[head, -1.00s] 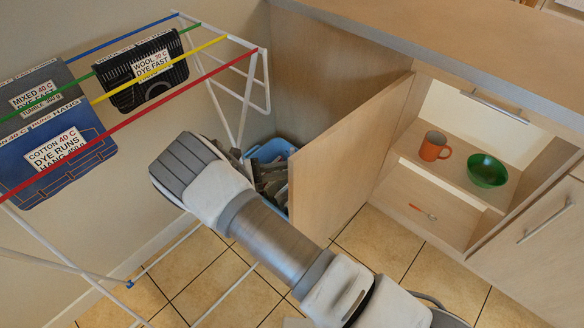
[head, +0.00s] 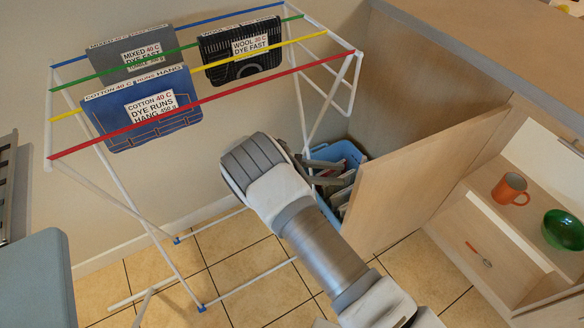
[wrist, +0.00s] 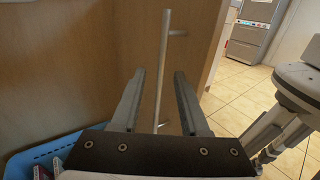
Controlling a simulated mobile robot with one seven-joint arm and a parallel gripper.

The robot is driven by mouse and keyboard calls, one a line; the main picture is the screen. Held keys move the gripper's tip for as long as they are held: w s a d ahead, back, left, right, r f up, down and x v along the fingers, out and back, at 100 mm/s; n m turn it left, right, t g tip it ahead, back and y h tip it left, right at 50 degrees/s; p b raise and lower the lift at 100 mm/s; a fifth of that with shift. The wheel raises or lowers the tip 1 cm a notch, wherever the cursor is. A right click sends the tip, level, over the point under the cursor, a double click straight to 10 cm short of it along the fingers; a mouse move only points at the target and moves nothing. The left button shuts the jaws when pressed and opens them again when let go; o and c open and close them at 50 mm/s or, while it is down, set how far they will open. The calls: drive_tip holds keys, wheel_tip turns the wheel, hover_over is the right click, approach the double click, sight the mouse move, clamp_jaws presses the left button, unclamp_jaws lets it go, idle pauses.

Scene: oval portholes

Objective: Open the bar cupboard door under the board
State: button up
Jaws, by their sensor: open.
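The pale wood cupboard door (head: 425,170) stands wide open under the grey-edged board (head: 480,60). The inside shows to its right, with an orange mug (head: 511,188), a green bowl (head: 563,230) and a red-handled utensil (head: 479,254). My gripper (head: 325,172) is on the door's outer side, left of its free edge. In the wrist view, my gripper (wrist: 160,75) is open. The thin bar handle (wrist: 162,60) on the door (wrist: 110,50) appears between its fingers; whether they touch it, I cannot tell. The head view hides the handle.
A blue bin (head: 335,153) with dark contents sits behind my gripper, near the wall. Tiled floor (head: 225,255) is open below the rack.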

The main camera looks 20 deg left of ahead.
drive_tip(key=b+v, duration=0.1)
drive_tip(key=v, duration=1)
drive_tip(key=shift+b, duration=0.4)
drive_tip(key=shift+s+d, duration=0.1)
